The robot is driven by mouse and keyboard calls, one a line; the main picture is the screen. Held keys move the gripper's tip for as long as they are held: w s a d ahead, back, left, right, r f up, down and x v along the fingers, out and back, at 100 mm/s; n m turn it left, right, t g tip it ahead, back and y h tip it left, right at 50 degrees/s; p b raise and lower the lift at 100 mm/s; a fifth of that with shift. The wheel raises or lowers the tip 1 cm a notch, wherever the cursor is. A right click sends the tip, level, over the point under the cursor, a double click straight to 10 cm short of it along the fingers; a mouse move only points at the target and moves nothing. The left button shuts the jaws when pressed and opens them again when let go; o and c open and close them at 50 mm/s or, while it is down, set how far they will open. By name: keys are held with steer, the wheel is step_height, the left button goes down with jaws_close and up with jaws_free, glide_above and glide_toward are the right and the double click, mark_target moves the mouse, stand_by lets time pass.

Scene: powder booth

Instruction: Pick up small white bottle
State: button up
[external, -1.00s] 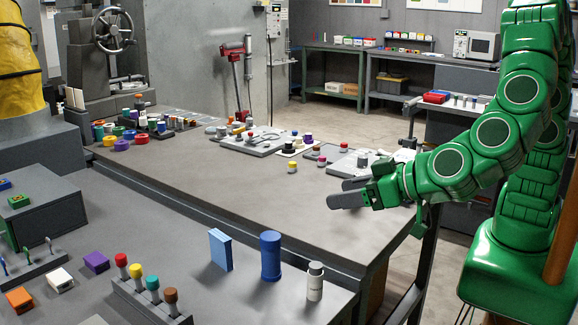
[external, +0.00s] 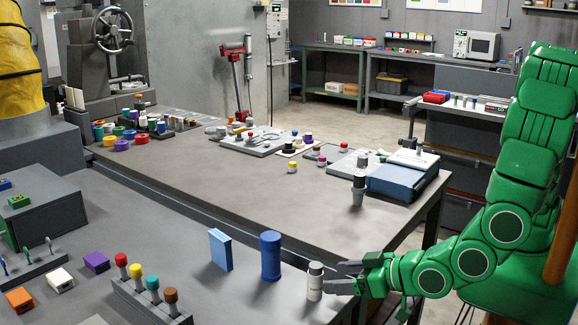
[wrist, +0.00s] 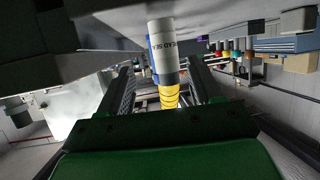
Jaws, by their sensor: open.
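The small white bottle (external: 315,283) stands upright near the front right edge of the near table, with a grey cap. My gripper (external: 337,277) is low beside its right side, fingers pointing left at it. The fingers are spread and hold nothing. Whether the bottle is partly between the fingertips, I cannot tell.
A blue cylinder (external: 270,256) stands just left of the bottle, and a flat blue block (external: 220,249) is further left. A rack with coloured knobs (external: 148,303) sits in front left. Behind, a blue box (external: 402,180) lies on the larger table (external: 230,190).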

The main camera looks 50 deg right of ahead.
mark_target(313, 278)
steer(key=shift+w+f, duration=0.1)
steer(key=shift+f, duration=0.25)
steer(key=shift+x, duration=1.15)
steer(key=shift+w+a+f, duration=0.1)
steer(key=shift+w+a, duration=0.15)
steer(key=shift+w, duration=0.4)
steer(key=shift+w+a+r, duration=0.1)
steer(key=shift+w+a, duration=0.1)
steer(key=shift+w, duration=0.4)
steer(key=shift+w+a+f, duration=0.1)
steer(key=shift+w+a, duration=0.15)
steer(key=shift+w, duration=0.4)
steer(key=shift+x, duration=0.8)
steer(key=c, duration=1.1)
steer(key=shift+o, duration=0.2)
